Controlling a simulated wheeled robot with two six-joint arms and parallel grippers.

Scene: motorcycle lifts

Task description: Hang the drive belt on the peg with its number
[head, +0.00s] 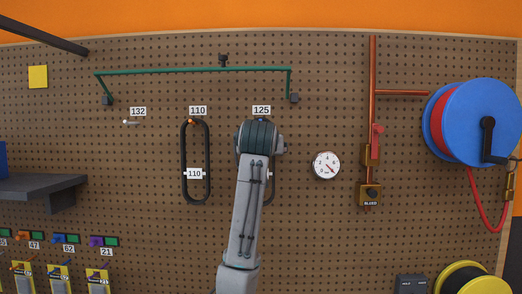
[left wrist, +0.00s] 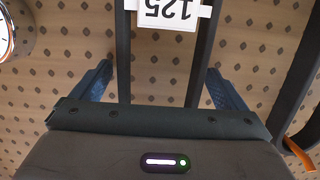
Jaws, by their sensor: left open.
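A black drive belt tagged 125 (left wrist: 165,8) shows upside down in the left wrist view, its two strands running between my spread fingers. In the head view a sliver of this belt (head: 271,188) shows beside my arm, under the 125 label (head: 261,111). My left gripper (left wrist: 158,72) is open around the belt, with a gap outside each strand. The 125 peg is hidden behind my left gripper (head: 259,136) in the head view, so I cannot tell whether the belt rests on it. My right gripper is not in view.
A belt tagged 110 (head: 184,150) hangs on the orange peg under the 110 label, left of my arm. The peg under 132 (head: 131,122) is bare. A round gauge (head: 326,165) is close on the right. A green bar (head: 190,71) spans above.

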